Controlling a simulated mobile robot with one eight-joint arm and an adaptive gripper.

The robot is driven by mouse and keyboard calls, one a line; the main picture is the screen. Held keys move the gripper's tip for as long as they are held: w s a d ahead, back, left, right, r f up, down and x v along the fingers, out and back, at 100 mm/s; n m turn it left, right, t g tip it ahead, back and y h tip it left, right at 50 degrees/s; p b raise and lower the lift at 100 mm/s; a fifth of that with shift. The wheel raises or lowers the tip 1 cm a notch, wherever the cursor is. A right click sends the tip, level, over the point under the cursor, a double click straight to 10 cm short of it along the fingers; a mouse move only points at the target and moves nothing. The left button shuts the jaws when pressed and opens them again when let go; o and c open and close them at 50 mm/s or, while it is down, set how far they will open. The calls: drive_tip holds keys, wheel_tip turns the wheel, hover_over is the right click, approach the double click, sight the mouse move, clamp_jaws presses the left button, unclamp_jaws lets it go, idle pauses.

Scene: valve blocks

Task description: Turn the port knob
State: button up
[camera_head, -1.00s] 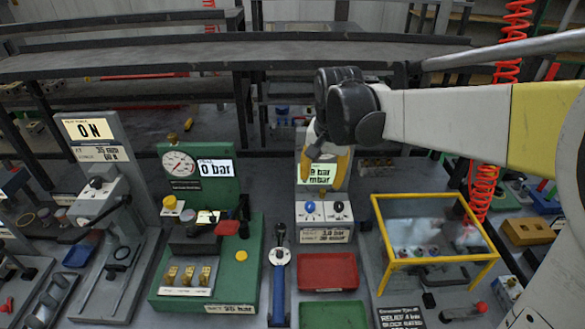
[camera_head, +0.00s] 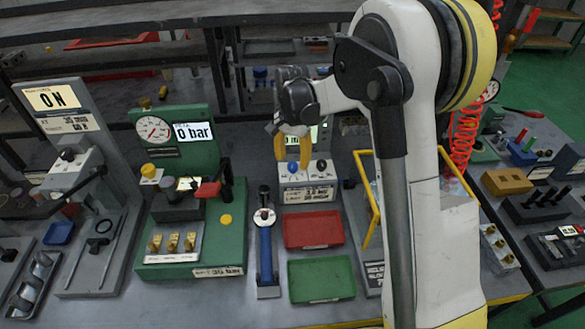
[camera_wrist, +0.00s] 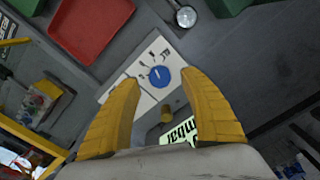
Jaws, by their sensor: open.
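No label that I can read marks either as the port knob. My gripper (camera_head: 293,156) is in front of this unit with its yellow fingers pointing down. In the wrist view, my gripper (camera_wrist: 159,84) is open and empty, and the blue knob (camera_wrist: 159,76) lies between the fingertips' lines, seemingly apart from both. A small brass part (camera_wrist: 167,113) is nearer the palm. The second knob is not visible in the wrist view.
A red tray (camera_head: 313,230) and a green tray (camera_head: 321,280) lie in front of the unit. A blue-handled tool (camera_head: 266,245) is left of them. A green gauge stand (camera_head: 232,240) is further left. A yellow frame (camera_head: 370,215) stands right, partly behind my arm.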

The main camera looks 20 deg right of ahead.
drive_tip(key=shift+f, duration=1.2)
clamp_jaws()
drive_tip(key=shift+n, duration=0.3)
drive_tip(key=n, duration=0.3)
drive_tip(key=shift+n, duration=2.1)
